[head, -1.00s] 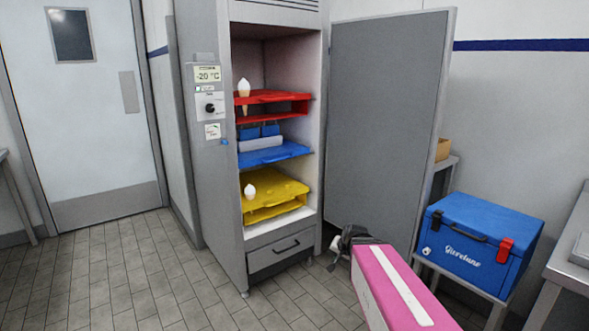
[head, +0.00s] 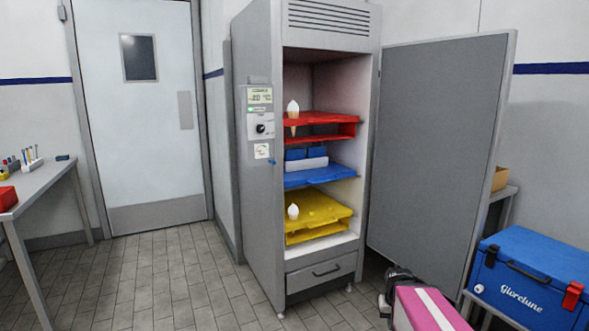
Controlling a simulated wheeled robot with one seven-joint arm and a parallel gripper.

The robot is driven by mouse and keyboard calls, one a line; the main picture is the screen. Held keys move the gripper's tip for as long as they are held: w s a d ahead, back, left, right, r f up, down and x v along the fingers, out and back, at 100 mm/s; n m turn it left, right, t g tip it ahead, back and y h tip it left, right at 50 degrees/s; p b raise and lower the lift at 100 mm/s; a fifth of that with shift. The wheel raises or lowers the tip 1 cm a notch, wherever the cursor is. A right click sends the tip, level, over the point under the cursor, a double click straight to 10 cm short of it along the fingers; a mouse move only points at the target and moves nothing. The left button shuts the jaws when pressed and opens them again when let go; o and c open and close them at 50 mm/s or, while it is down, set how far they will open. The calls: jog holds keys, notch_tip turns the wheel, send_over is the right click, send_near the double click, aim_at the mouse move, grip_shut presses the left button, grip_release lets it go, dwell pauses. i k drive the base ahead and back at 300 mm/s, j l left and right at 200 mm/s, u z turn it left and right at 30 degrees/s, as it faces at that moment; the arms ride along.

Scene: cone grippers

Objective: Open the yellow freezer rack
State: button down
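The yellow rack (head: 322,207) is the lowest coloured rack inside the open freezer (head: 262,215), under the blue rack (head: 320,176) and the red rack (head: 320,118). It has an upper and a lower yellow plate with a gap between them. A white-topped cone (head: 293,211) shows at its front left. My gripper (head: 388,297) is at the lower right, at the end of my pink and white arm. It is in front of the freezer's lower right side, apart from the yellow rack. Its fingers are small and dark, and their opening cannot be made out.
The freezer door (head: 440,140) stands swung open to the right. A closed drawer (head: 322,272) is below the racks. A blue cooler box (head: 530,275) stands at the right. A table (head: 40,185) is at the left. The tiled floor (head: 170,280) left of the freezer is clear.

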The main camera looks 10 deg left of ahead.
aim_at(319, 215)
jog(key=i+z, duration=0.2)
jog(key=i, duration=0.3)
jog(key=i+j+z, duration=0.25)
jog(key=i, duration=0.2)
